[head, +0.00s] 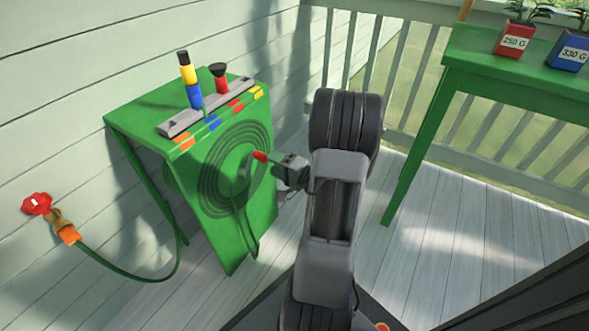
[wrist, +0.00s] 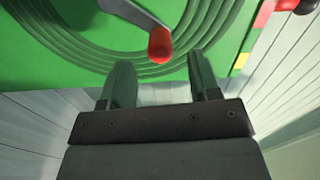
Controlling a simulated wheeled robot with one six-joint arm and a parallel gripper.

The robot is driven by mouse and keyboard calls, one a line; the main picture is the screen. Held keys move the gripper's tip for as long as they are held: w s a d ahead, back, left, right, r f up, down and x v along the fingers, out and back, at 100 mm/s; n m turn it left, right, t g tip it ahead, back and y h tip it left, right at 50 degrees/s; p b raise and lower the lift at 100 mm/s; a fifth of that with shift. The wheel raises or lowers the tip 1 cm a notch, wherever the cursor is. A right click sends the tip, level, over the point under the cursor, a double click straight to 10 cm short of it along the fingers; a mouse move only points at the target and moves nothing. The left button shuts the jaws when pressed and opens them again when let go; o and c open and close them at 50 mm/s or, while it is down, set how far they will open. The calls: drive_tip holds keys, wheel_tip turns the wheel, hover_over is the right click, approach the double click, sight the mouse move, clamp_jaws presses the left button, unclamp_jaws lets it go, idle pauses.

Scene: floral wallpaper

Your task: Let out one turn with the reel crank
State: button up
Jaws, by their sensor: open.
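The reel (head: 222,178) is a coiled green hose on the front of a green stand. Its crank (head: 247,166) is a grey arm with a red handle (head: 260,156). In the wrist view the red handle (wrist: 161,46) lies just beyond and between my fingertips, and the grey crank arm (wrist: 132,13) runs up and left from it. My gripper (wrist: 162,78) is open and empty, with a finger on each side below the handle. In the head view my gripper (head: 278,166) is close to the handle at its right. I cannot tell whether they touch.
A red valve (head: 37,204) with an orange connector (head: 69,235) is on the left wall. Several coloured pieces and a grey bar (head: 207,107) sit on top of the stand. A green table (head: 515,72) with potted plants is at the right. Deck floor (head: 445,240) is clear.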

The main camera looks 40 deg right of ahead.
drive_tip(key=p+v, duration=0.1)
drive_tip(key=v, duration=0.6)
drive_tip(key=shift+s, duration=0.2)
